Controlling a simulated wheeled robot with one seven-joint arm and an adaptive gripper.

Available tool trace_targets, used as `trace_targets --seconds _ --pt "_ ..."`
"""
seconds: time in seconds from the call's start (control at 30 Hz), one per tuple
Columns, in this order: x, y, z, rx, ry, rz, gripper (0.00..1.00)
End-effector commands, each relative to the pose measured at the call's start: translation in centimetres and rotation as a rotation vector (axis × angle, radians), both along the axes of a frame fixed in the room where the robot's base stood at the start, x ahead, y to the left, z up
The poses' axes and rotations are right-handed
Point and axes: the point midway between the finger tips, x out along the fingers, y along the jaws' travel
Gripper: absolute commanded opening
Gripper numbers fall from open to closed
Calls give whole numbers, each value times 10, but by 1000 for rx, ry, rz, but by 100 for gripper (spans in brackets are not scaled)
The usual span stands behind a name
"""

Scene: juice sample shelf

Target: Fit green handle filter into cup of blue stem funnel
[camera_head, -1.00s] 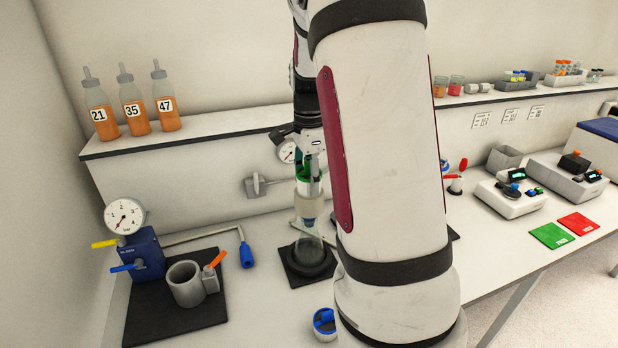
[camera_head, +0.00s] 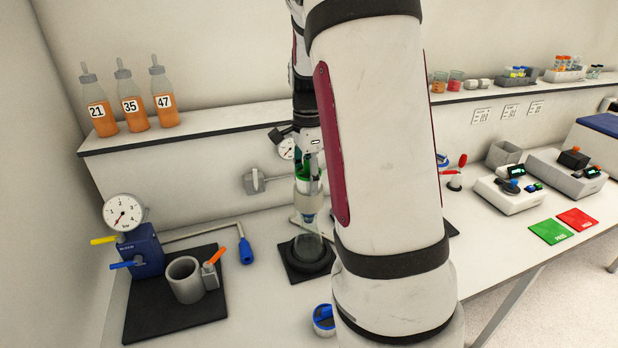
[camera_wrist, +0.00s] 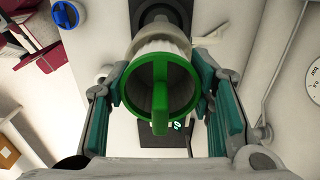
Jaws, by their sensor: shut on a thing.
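The green handle filter (camera_wrist: 159,94) shows in the wrist view as a green ring with a bar across it. My gripper (camera_wrist: 163,85) has its teal fingers on either side and is shut on it. In the head view my gripper (camera_head: 307,165) points down over the stand, with the green part (camera_head: 302,172) between its fingers. My arm hides the right side.
The vessel stands on a black base (camera_head: 306,274). To the left are a blue gauge block (camera_head: 142,252) and a grey cup (camera_head: 185,279) on a black mat. A blue-capped container (camera_head: 323,319) sits in front. Bottles (camera_head: 132,105) stand on the shelf behind.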

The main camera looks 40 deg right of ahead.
Motion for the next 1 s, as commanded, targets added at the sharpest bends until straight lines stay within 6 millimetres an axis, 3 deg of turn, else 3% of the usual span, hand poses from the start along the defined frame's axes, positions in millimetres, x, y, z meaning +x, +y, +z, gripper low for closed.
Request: trace_targets --seconds 0.47,0.5,0.6,1.0 --pt "0 0 11 -1 -3 0 29" --pt "0 0 11 -1 -3 0 53" --pt "0 0 11 -1 -3 0 72" --pt "1 -1 16 -3 -5 1 72"
